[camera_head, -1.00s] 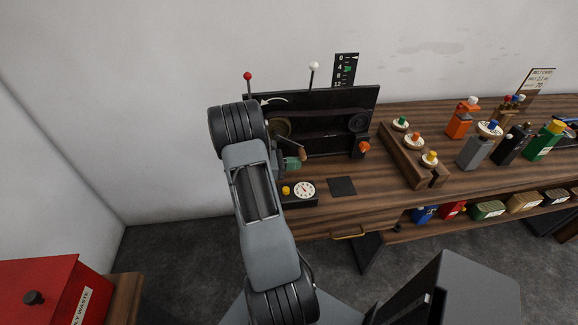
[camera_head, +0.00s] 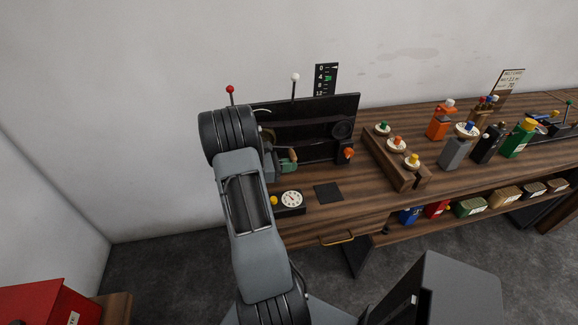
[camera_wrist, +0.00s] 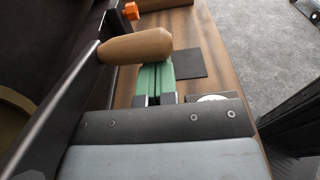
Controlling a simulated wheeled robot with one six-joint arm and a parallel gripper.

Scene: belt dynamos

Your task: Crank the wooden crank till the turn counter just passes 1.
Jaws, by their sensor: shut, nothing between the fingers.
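The wooden crank handle (camera_wrist: 137,46) shows in the wrist view on a dark crank arm (camera_wrist: 70,90). In the head view the handle (camera_head: 292,154) is small and partly hidden by my arm. My gripper (camera_wrist: 155,80) has green fingers, shut together and empty. They lie just beside the handle; the handle overlaps their tips in the picture, and I cannot tell whether they touch. My gripper also shows in the head view (camera_head: 288,164). A white round dial (camera_head: 292,199), probably the turn counter, is on the bench; its reading is too small to tell.
A yellow button (camera_head: 274,201) is beside the dial, and a black pad (camera_head: 328,192) lies to the right. An orange knob (camera_head: 348,153) is on the dark panel (camera_head: 320,110). A wooden block (camera_head: 396,165) with coloured knobs stands farther right.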

